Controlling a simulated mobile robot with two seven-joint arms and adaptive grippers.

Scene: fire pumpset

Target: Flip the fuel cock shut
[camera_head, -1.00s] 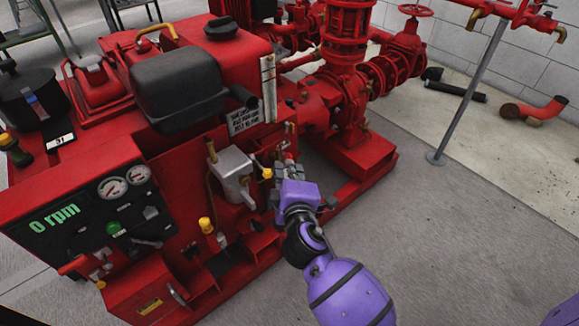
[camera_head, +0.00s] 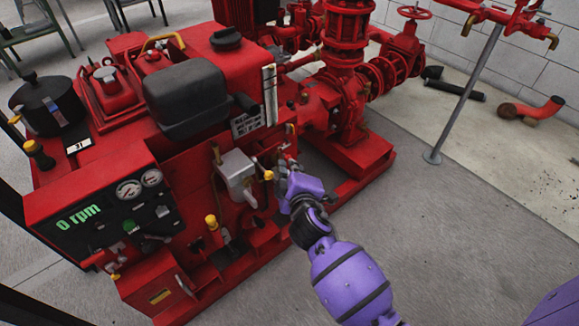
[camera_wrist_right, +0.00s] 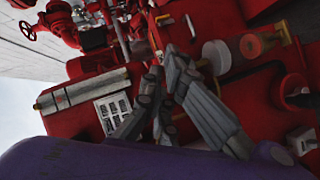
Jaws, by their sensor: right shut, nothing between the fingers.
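My right gripper (camera_head: 283,168) is shut and empty, close against the near side of the red pump engine. In the right wrist view its grey fingertips (camera_wrist_right: 166,72) meet in front of the red body. A small yellow knob (camera_head: 268,175) is just left of the fingers. My left gripper is out of view.
A grey metal box (camera_head: 236,167) and a yellow-capped part (camera_head: 211,222) are left of the gripper. The gauge panel (camera_head: 105,215) is farther left. A red pump base (camera_head: 350,175) lies to the right.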

